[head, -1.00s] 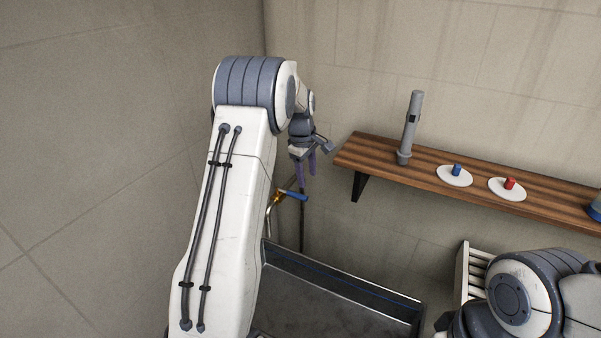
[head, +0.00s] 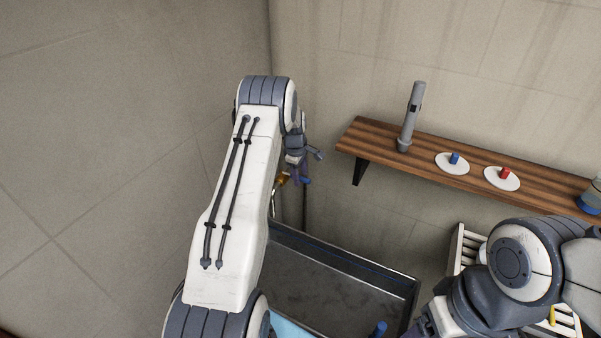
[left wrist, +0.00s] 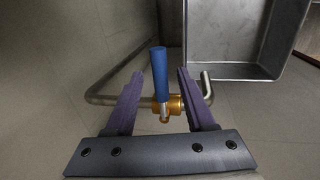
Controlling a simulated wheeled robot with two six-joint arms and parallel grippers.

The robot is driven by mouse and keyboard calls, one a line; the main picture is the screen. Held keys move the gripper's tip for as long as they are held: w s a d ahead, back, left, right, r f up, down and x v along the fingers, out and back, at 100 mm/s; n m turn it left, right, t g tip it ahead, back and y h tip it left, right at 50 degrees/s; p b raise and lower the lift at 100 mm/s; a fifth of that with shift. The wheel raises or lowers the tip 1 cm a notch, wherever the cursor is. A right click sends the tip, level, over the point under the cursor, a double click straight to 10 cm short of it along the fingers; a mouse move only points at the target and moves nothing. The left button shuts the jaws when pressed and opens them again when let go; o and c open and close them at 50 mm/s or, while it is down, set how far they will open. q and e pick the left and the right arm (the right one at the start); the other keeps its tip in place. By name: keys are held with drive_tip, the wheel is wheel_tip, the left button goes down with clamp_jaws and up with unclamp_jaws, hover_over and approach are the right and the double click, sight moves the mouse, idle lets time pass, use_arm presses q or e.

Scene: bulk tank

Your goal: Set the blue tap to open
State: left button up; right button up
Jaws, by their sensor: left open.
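The blue tap has a blue lever handle (left wrist: 160,72) on a brass body (left wrist: 172,105). In the left wrist view the handle points up the picture, across the line of the metal pipe (left wrist: 104,96). My left gripper (left wrist: 158,88) is open, with one purple finger on each side of the handle and visible gaps to both. In the head view my left gripper (head: 298,170) is at the tap by the back corner and hides much of it; a bit of the blue handle (head: 305,181) shows. My right arm is at lower right; its fingers are not visible.
A grey metal tank (head: 340,285) stands below and right of the tap. A wooden shelf (head: 400,163) on the wall carries a grey cylinder (head: 411,115) and two white discs with blue and red knobs. A white rack (head: 468,250) is beside my right arm.

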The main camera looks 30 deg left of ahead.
use_arm(q)
clamp_jaws()
idle(1.4)
